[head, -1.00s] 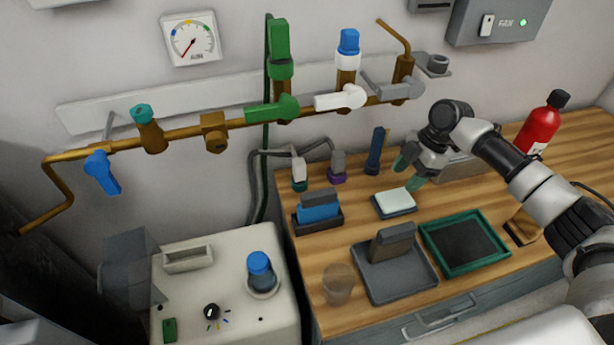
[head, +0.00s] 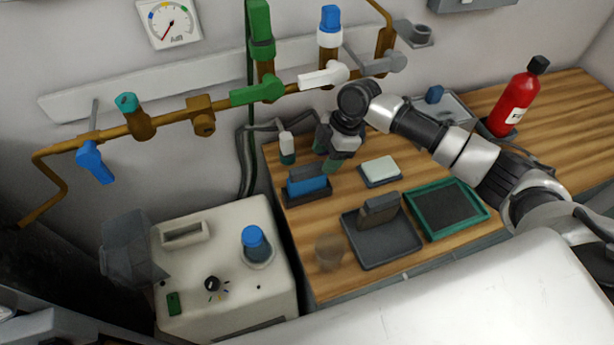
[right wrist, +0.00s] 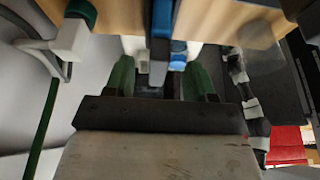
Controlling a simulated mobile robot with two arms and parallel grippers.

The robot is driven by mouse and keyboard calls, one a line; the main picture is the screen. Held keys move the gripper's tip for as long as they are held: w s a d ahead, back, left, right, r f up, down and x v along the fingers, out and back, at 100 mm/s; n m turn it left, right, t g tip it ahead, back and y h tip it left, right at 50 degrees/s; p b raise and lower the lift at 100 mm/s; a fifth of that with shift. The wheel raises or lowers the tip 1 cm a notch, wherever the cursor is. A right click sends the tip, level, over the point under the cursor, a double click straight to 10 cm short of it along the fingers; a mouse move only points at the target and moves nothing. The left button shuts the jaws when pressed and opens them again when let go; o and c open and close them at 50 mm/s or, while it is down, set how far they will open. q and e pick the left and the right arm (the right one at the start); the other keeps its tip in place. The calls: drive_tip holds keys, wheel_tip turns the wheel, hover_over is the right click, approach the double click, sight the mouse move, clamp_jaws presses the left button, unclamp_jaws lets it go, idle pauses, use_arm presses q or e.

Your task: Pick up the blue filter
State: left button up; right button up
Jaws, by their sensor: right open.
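The blue filter (head: 307,186) stands upright in a dark slotted holder (head: 310,196) at the back left of the wooden bench. My right gripper (head: 331,157) is open and empty just behind and to the right of the filter, above the bench. In the right wrist view, the green fingers of the right gripper (right wrist: 162,68) are spread apart. A narrow blue and dark upright shape, which looks like the filter edge-on (right wrist: 161,22), lies ahead between them. I cannot tell whether they touch it. My left gripper is not in view.
A white plug (head: 287,145) stands left of the right gripper. A pale block on a small tray (head: 380,170), a grey tray (head: 358,252) and a green-framed tray (head: 485,212) lie to the right. A faint clear cup (head: 329,252) stands at the front. Pipes with valves run above.

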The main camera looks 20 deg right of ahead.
sight(306, 168)
drive_tip(key=a, duration=0.4)
drive_tip(key=shift+p, duration=0.35)
drive_tip(key=x, duration=0.5)
drive_tip(key=shift+d+p, duration=0.1)
drive_tip(key=shift+p, duration=0.3)
drive_tip(key=shift+c, duration=0.4)
drive_tip(key=c, duration=0.9)
